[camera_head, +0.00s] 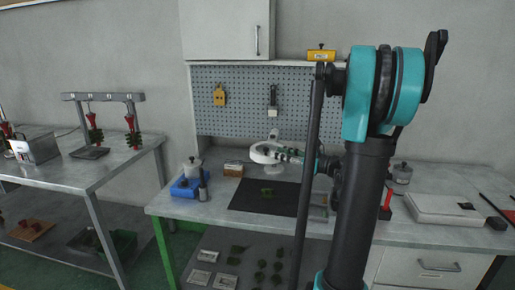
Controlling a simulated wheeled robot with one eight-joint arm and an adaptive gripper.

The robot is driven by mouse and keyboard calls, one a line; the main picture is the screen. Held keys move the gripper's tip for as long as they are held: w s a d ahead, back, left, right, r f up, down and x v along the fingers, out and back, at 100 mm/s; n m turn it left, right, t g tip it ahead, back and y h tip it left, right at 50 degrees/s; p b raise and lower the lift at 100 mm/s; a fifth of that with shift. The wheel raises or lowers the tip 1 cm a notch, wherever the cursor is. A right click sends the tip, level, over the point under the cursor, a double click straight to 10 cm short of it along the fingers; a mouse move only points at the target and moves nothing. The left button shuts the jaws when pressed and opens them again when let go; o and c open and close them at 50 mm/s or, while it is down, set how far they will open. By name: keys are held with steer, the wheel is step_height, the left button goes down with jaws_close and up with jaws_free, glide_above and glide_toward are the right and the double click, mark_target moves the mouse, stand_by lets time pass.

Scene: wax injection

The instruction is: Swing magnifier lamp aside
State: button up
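The magnifier lamp (262,152) shows as a white ring-shaped head above the dark mat (238,197) on the workbench. My gripper (284,154) is at the right side of the lamp head, close to its rim. It is small in the picture, and I cannot tell whether its fingers touch the lamp or are closed on it. My own arm stands in front and hides the bench right of the lamp. The rest of the lamp's support is hard to make out.
A green piece (267,193) lies on the mat. A blue tray (184,187) with a grey pot stands left of it. A white flat box (440,208) and a red-handled tool (387,197) are at right. A pegboard (240,90) backs the bench.

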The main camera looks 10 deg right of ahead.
steer(key=x, duration=1)
steer(key=shift+w+a, duration=0.1)
steer(key=shift+a, duration=0.1)
jaws_close()
